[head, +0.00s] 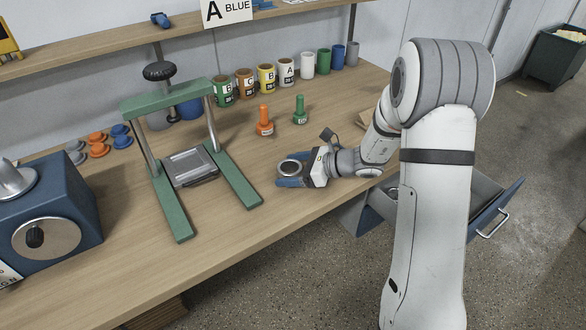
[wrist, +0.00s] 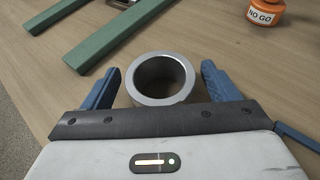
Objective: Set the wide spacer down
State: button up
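The wide spacer (head: 290,167) is a grey metal ring near the table's front edge, right of the green press frame. In the wrist view the spacer (wrist: 142,92) stands upright with its open bore facing up. My gripper (wrist: 161,70) has one blue finger on each side of it, with a narrow gap showing on both sides. In the head view my gripper (head: 282,173) is low over the wooden table (head: 225,240). The spacer's underside is hidden, but it appears to rest on the table.
A green press frame (head: 174,221) with a grey plate (head: 190,166) stands to the left. An orange NO GO gauge (head: 264,122) and a green gauge (head: 300,110) stand behind. Several labelled cups line the back. Bare table lies between frame and spacer.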

jog(key=shift+r+p, duration=0.3)
jog(key=v, duration=1.1)
jog(key=shift+d, duration=0.3)
jog(key=shift+s+r, duration=0.1)
jog(key=shift+s, duration=0.15)
jog(key=s+d+r+n+h, duration=0.2)
jog(key=s+n+h, duration=0.4)
jog(key=s+n, duration=0.4)
jog(key=s+d+r+n+g+h, duration=0.1)
jog(key=s+d+r+n+h, duration=0.2)
jog(key=s+n+h, duration=0.4)
jog(key=s+n, duration=0.4)
jog(key=s, duration=0.1)
jog(key=shift+s+d+r, duration=0.2)
jog(key=shift+s+r, duration=0.2)
